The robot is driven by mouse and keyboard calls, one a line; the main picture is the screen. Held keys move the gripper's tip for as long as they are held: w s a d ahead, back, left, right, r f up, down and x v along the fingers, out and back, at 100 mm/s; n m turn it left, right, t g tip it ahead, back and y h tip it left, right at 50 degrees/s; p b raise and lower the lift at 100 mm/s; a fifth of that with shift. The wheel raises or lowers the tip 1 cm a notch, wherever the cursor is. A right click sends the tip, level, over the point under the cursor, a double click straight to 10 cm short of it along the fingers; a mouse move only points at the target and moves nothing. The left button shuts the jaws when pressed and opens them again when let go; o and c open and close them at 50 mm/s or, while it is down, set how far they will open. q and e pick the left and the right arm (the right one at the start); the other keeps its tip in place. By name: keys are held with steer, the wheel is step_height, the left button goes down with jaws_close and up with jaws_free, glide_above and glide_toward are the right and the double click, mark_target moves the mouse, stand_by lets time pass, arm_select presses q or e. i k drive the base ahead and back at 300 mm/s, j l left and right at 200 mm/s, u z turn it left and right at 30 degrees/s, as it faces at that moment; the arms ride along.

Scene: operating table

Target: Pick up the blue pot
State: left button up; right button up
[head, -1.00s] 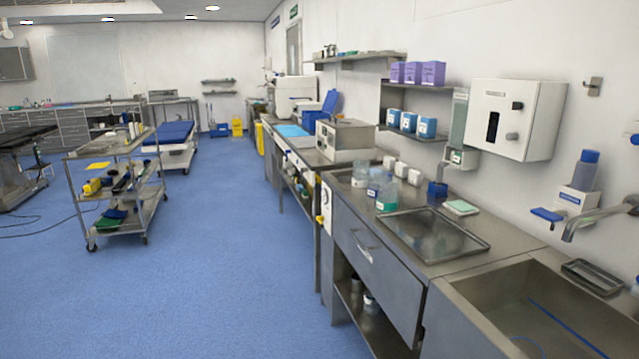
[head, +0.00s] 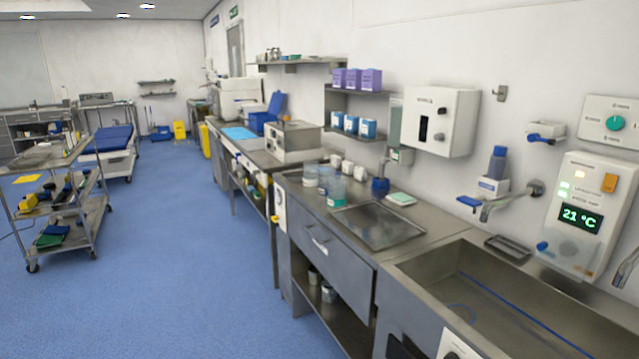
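A small dark blue pot-like object (head: 380,187) stands on the metal counter, behind the inset metal tray or basin (head: 378,225) and below the white wall box. It is small in the head view, and I cannot tell for sure that it is the blue pot. A pale green-white pad (head: 401,198) lies to its right. Several clear jars with bluish lids (head: 334,188) stand to its left. Neither of my grippers shows in the head view.
A long metal counter (head: 350,250) runs along the right wall, with a large sink (head: 490,300) at the near right. A wheeled trolley (head: 60,205) stands left. The blue floor (head: 170,270) between is clear.

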mark_target(325, 173)
steer(key=i+j+u, duration=0.3)
steer(key=i, duration=0.25)
steer(key=i+j+u, duration=0.3)
steer(key=i, duration=0.3)
steer(key=i+l+u, duration=0.1)
steer(key=i+u, duration=0.2)
steer(key=i, duration=0.25)
steer(key=i+z, duration=0.2)
steer(key=i, duration=0.2)
steer(key=i+j+z, duration=0.45)
steer(key=i, duration=0.3)
steer(key=i+j+z, duration=0.1)
steer(key=z, duration=0.35)
steer(key=i+j+z, duration=0.2)
steer(key=z, duration=0.2)
steer(key=i+j+z, duration=0.2)
steer(key=z, duration=0.25)
steer(key=i+j+z, duration=0.1)
steer(key=j+z, duration=0.3)
steer(key=i+j+z, duration=0.1)
steer(key=j+z, duration=0.15)
steer(key=z, duration=0.2)
steer(key=j+z, duration=0.65)
steer(key=j, duration=0.15)
